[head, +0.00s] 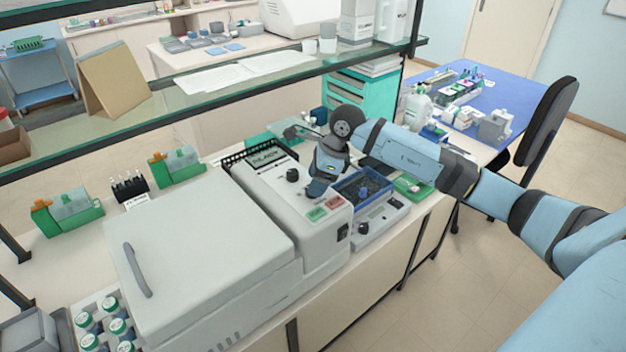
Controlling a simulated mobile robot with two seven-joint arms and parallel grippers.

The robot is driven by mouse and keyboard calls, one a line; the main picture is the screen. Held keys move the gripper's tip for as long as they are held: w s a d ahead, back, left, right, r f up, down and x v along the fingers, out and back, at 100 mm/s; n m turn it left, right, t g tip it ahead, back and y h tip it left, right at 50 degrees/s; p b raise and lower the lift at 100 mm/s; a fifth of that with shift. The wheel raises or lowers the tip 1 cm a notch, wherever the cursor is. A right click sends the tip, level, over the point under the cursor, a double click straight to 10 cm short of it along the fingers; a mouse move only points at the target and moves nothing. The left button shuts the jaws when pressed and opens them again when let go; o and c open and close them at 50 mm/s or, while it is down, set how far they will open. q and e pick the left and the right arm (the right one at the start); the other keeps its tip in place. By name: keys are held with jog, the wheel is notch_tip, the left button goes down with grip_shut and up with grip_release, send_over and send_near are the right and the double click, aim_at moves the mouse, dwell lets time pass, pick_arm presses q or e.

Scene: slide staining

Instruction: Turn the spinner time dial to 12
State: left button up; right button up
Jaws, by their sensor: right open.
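The spinner (200,255) is a large white machine with a closed lid and a grey handle, on the bench in front of me. Its raised control panel (268,185) carries a black dial (292,175) and a red and a green button. I cannot read the dial's setting or scale at this size. My right gripper (316,191) points down over the right part of the panel, to the right of the visible dial, and is open. It covers that part of the panel, so a second dial there would be hidden. My left gripper is out of view.
A blue-rimmed tray (362,187) on a small white device stands right of the spinner. A black rack (262,153) is behind the panel. A glass shelf (200,95) crosses above the bench.

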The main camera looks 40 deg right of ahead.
jog(key=shift+x, duration=0.85)
jog(key=shift+a+f, duration=0.1)
jog(key=shift+f, duration=0.1)
jog(key=c, duration=0.9)
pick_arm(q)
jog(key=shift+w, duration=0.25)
